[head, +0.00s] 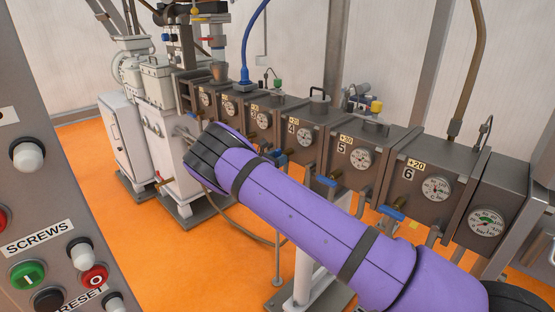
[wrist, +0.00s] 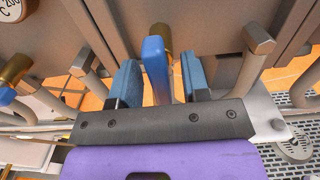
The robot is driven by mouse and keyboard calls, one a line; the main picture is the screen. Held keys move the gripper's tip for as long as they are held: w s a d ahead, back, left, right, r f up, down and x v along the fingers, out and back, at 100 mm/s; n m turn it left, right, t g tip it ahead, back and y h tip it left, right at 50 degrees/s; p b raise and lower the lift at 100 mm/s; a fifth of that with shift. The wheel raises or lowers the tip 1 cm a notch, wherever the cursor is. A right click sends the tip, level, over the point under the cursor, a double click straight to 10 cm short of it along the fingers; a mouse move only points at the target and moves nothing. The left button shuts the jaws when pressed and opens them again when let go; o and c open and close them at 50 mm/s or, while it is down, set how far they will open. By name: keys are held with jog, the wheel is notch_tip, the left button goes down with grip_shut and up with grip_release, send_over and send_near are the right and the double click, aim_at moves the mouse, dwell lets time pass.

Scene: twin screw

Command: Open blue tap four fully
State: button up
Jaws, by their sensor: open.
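In the wrist view a blue tap handle (wrist: 155,62) on a brass stem stands upright between the fingers of my gripper (wrist: 161,76). My gripper is open, with a blue-padded finger on each side of the handle and a visible gap to each. In the head view the box marked 4 (head: 305,138) stands in the middle of the row. A blue tap (head: 280,160) shows below it, beside my purple arm. My gripper's fingers are hidden in the head view. I cannot tell from the wrist view which number the handle between the fingers belongs to.
Blue taps show under box 5 (head: 326,181) and box 6 (head: 391,212). Another blue-handled brass tap (wrist: 9,88) is at the wrist view's left edge. Bent metal pipes (wrist: 83,65) flank the fingers. A button panel (head: 60,215) stands at the head view's left.

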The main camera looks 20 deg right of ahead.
jog(key=v, duration=1.1)
jog(key=s+d+r+m+g+y, duration=0.4)
jog(key=s+d+r+m, duration=0.3)
jog(key=s+d+r, duration=0.3)
jog(key=s+d+r+m+g+y, duration=0.45)
jog(key=s+d+r+m, duration=0.3)
jog(key=s+r, duration=0.4)
jog(key=s+r+m+t+y, duration=0.1)
jog(key=s+r+m+y, duration=0.15)
jog(key=s+r, duration=0.35)
jog(key=s+r+m+t+y, duration=0.1)
jog(key=s+r+m+y, duration=0.2)
jog(key=s, duration=0.5)
jog(key=s+a+r+m+t+y, duration=0.1)
jog(key=s+a+m+t, duration=0.1)
jog(key=s, duration=1.4)
jog(key=shift+s+r+m+t+y, duration=0.35)
jog(key=shift+m+t, duration=0.1)
jog(key=shift+m, duration=0.65)
jog(key=shift+w+a, duration=0.1)
